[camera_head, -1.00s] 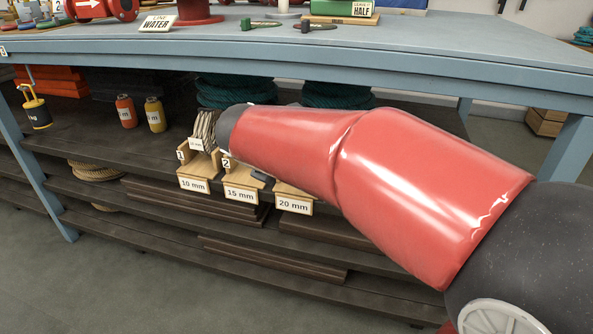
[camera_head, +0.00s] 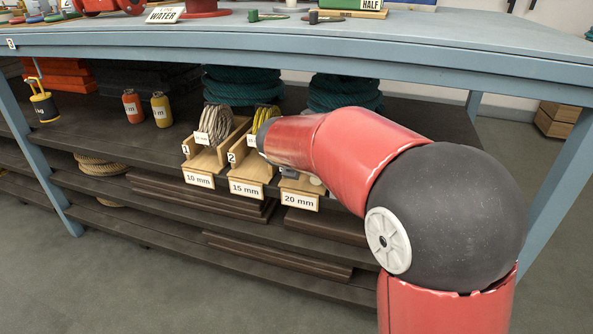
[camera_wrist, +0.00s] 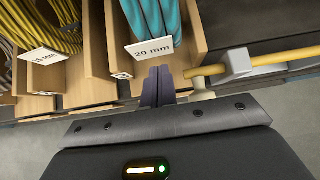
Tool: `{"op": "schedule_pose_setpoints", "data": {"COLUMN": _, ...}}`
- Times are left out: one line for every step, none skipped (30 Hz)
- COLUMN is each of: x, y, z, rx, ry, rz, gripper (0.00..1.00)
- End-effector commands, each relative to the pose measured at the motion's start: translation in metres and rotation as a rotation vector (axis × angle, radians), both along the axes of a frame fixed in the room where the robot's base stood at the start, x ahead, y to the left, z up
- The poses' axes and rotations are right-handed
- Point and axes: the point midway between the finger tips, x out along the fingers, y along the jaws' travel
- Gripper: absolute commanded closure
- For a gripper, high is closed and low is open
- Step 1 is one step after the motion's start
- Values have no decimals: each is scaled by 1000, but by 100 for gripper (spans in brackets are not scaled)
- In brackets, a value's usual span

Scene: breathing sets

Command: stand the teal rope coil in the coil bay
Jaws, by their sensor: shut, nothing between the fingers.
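The teal rope coil (camera_wrist: 150,16) stands upright in the wooden coil bay (camera_wrist: 190,38) at the top of the wrist view, between the bay's side walls. A white "20 mm" tag hangs on its near side. My gripper (camera_wrist: 160,82) is shut and empty, just in front of the coil and its tag, apart from the coil as far as I can tell. In the head view my arm hides the gripper and the teal coil; the bay's "20 mm" front label (camera_head: 298,201) shows below the arm.
A pale coil (camera_head: 214,126) and a yellow coil (camera_head: 264,114) stand in the neighbouring 10 mm and 15 mm bays. Larger dark teal coils (camera_head: 343,93) lie behind on the shelf. A yellow rod (camera_wrist: 285,53) lies right of my fingers. The blue bench top (camera_head: 300,42) overhangs the shelf.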

Motion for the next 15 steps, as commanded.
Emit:
{"op": "schedule_pose_setpoints", "data": {"x": 4, "y": -2, "z": 0, "rx": 0, "ry": 1, "rz": -1, "gripper": 100}}
{"op": "schedule_pose_setpoints", "data": {"x": 5, "y": -2, "z": 0, "rx": 0, "ry": 1, "rz": -1, "gripper": 100}}
{"op": "schedule_pose_setpoints", "data": {"x": 7, "y": -3, "z": 0, "rx": 0, "ry": 1, "rz": -1, "gripper": 100}}
{"op": "schedule_pose_setpoints", "data": {"x": 8, "y": -3, "z": 0, "rx": 0, "ry": 1, "rz": -1, "gripper": 100}}
{"op": "schedule_pose_setpoints", "data": {"x": 8, "y": -3, "z": 0, "rx": 0, "ry": 0, "rz": -1, "gripper": 100}}
{"op": "schedule_pose_setpoints", "data": {"x": 9, "y": -3, "z": 0, "rx": 0, "ry": 0, "rz": -1, "gripper": 100}}
{"op": "schedule_pose_setpoints", "data": {"x": 9, "y": -3, "z": 0, "rx": 0, "ry": 0, "rz": -1, "gripper": 100}}
{"op": "schedule_pose_setpoints", "data": {"x": 9, "y": -3, "z": 0, "rx": 0, "ry": 0, "rz": 0, "gripper": 100}}
{"op": "schedule_pose_setpoints", "data": {"x": 9, "y": -3, "z": 0, "rx": 0, "ry": 0, "rz": 0, "gripper": 100}}
{"op": "schedule_pose_setpoints", "data": {"x": 8, "y": -3, "z": 0, "rx": 0, "ry": 0, "rz": 0, "gripper": 100}}
{"op": "schedule_pose_setpoints", "data": {"x": 8, "y": -3, "z": 0, "rx": 0, "ry": 0, "rz": 0, "gripper": 100}}
{"op": "schedule_pose_setpoints", "data": {"x": 8, "y": -3, "z": 0, "rx": 0, "ry": 0, "rz": 0, "gripper": 100}}
{"op": "schedule_pose_setpoints", "data": {"x": 8, "y": -3, "z": 0, "rx": 0, "ry": 0, "rz": 0, "gripper": 100}}
{"op": "schedule_pose_setpoints", "data": {"x": 8, "y": -3, "z": 0, "rx": 0, "ry": 0, "rz": 0, "gripper": 100}}
{"op": "schedule_pose_setpoints", "data": {"x": 9, "y": -4, "z": 1, "rx": 0, "ry": 1, "rz": -1, "gripper": 100}}
